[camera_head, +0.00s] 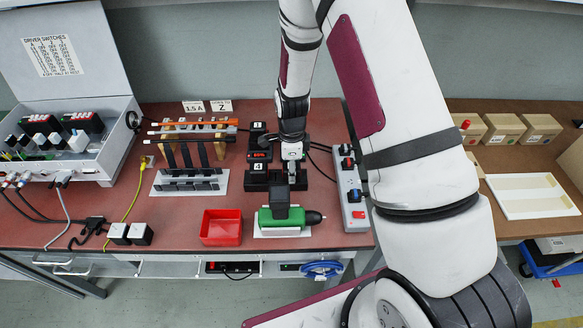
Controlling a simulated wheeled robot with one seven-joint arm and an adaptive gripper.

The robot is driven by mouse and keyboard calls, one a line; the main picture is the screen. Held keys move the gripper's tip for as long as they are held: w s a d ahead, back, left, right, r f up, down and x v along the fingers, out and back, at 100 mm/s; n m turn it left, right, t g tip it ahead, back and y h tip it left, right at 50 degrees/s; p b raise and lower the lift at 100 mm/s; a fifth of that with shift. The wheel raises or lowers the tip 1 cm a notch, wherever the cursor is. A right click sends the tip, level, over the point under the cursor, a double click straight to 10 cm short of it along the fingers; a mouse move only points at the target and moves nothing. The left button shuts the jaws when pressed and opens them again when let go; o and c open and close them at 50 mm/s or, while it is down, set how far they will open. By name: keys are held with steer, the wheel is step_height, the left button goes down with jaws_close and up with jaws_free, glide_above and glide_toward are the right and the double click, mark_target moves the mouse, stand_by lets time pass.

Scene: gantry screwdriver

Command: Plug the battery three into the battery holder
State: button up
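The black battery holder (257,183) stands on the red-brown bench, just behind the green screwdriver. Number labels 1 and 4 show on the black blocks along its left side. My gripper (292,174) points down over the right part of the holder. Its fingers are small and partly merge with the dark parts below, so their opening is unclear. I cannot make out battery three; the gripper and arm cover part of this area. The green screwdriver (283,218) lies on a white base, with a black block (280,196) rising from it.
A red tray (221,227) is left of the screwdriver. A rack of dark tools (190,182) stands further left. A grey power strip (350,190) is close right of the gripper. Cardboard boxes (503,128) and a white tray (530,196) are on the right table.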

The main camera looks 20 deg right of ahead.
steer(key=o, duration=1.4)
steer(key=shift+r+p, duration=1.1)
steer(key=shift+r, duration=1.65)
